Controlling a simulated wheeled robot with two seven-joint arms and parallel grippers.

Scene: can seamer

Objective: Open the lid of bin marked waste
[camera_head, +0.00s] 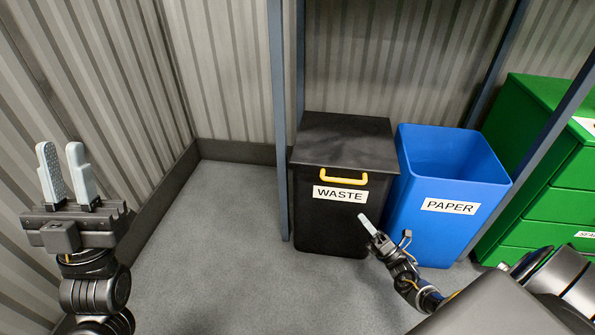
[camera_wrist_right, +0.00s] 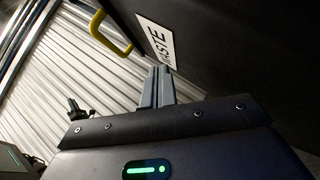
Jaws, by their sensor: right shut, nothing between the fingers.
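The black waste bin (camera_head: 318,222) stands on the floor against the back wall, with its dark lid (camera_head: 345,140) closed. A yellow handle (camera_head: 343,178) sticks out at the lid's front edge, above the white WASTE label (camera_head: 340,194). The right wrist view also shows the yellow handle (camera_wrist_right: 108,33) and the label (camera_wrist_right: 157,45), tilted. My right gripper (camera_head: 364,222) is shut and empty, in front of the bin's lower right front, below the handle and apart from it. My left gripper (camera_head: 66,172) is open and empty, pointing up at the far left, away from the bin.
An open blue bin labelled PAPER (camera_head: 445,225) stands just right of the waste bin. A green drawer cabinet (camera_head: 545,175) is further right. A thin blue-grey post (camera_head: 279,120) rises by the waste bin's left side. The grey floor (camera_head: 225,250) to the left is clear.

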